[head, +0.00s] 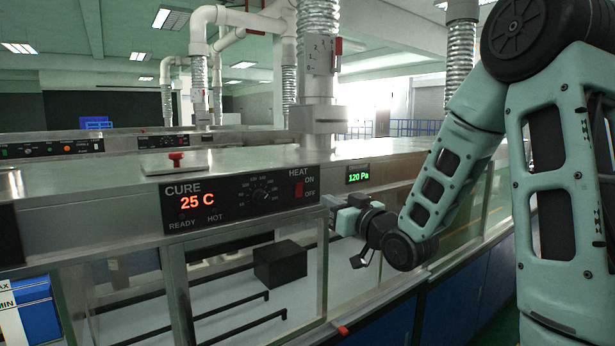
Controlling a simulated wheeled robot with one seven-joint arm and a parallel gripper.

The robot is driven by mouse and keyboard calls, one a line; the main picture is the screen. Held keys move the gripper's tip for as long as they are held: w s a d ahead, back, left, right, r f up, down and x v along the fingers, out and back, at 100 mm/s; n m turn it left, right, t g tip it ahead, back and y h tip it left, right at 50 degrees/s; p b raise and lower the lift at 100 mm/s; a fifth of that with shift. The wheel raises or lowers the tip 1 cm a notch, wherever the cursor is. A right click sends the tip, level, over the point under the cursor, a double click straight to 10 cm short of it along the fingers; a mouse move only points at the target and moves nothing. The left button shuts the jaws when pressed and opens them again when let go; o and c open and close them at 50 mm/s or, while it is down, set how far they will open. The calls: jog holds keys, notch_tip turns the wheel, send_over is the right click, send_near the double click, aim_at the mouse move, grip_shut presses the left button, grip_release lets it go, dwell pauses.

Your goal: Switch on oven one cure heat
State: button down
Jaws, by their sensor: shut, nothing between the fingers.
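The black CURE panel (240,198) is on the front of the nearest steel oven. Its red display (197,202) reads 25 C. A round dial (260,196) sits in the panel's middle. The red HEAT switch (299,190) is at the right end, beside the ON and OFF labels. Its exact position is too small to tell. The READY lamp (182,216) looks dark. My gripper (334,204) is shut and empty, just right of and slightly below the switch, apart from it in the picture. Its fingertips are small and partly unclear.
A green 120 Pa display (359,174) is right of the panel, behind my gripper. A red knob (176,158) stands on the oven top. A glazed chamber below holds a black block (280,264). A steel duct (318,75) rises behind. Another control panel (50,149) is further back left.

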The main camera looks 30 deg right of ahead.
aim_at(300, 185)
jog(key=w+p, duration=0.1)
jog(key=w, duration=0.1)
jog(key=w+p, duration=0.1)
jog(key=w, duration=0.2)
jog(key=w+r+p, duration=0.1)
jog(key=w+p, duration=0.1)
jog(key=w, duration=0.1)
jog(key=shift+w+a+r, duration=0.1)
jog(key=shift+a, duration=0.05)
jog(key=shift+w, duration=0.55)
jog(key=shift+w+b, duration=0.2)
jog(key=shift+b, duration=0.15)
